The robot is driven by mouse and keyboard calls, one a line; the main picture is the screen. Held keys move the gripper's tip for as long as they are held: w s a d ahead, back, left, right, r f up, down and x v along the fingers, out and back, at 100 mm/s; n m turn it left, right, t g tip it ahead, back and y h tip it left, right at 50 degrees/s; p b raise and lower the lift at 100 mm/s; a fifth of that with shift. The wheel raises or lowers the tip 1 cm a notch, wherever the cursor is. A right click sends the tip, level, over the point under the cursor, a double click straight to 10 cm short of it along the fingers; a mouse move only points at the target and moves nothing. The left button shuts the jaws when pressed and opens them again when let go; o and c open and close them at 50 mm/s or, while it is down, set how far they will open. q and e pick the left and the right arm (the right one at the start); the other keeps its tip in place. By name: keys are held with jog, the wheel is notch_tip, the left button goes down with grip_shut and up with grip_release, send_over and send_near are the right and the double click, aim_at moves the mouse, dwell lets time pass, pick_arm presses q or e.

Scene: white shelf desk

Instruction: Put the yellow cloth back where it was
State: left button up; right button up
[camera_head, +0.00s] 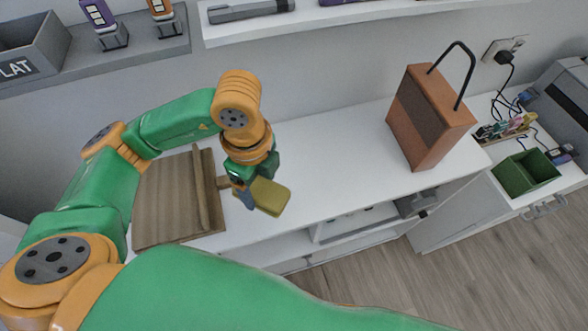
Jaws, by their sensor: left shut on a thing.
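The yellow cloth (268,196) shows as a small folded olive-yellow pad over the white desk top, just right of a wooden board. My left gripper (248,190) points down at the cloth's left end and is shut on it. The fingers hide part of that end. I cannot tell whether the cloth touches the desk or hangs a little above it. My right gripper is not in view; a large green arm link crosses the bottom of the view.
The wooden board (160,205) with a raised bar lies left of the cloth. A brown box with a black handle (425,115) stands at right. A green bin (525,173) is farther right. Shelves (330,18) hang above. The desk between cloth and brown box is clear.

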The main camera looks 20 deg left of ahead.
pick_arm(q)
jog(key=w+d+f, duration=0.1)
jog(key=w+f, duration=0.1)
jog(key=w, duration=0.1)
jog(key=w+f, duration=0.3)
jog(key=w+d+f+b, duration=0.1)
jog(key=w+f, duration=0.1)
jog(key=w, duration=0.1)
jog(key=shift+d+f, duration=0.3)
jog(key=shift+f, duration=0.05)
notch_tip(320, 180, down, 3)
jog(key=shift+f+p, duration=0.1)
jog(key=shift+p, duration=0.5)
jog(key=shift+w+f, duration=0.1)
jog(key=shift+f, duration=0.05)
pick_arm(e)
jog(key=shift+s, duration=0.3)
pick_arm(q)
jog(key=o, duration=1.1)
jog(key=shift+w+f, duration=0.1)
jog(key=shift+r, duration=0.25)
notch_tip(320, 180, up, 12)
jog(key=shift+f+b, duration=0.1)
jog(key=shift+b, duration=0.25)
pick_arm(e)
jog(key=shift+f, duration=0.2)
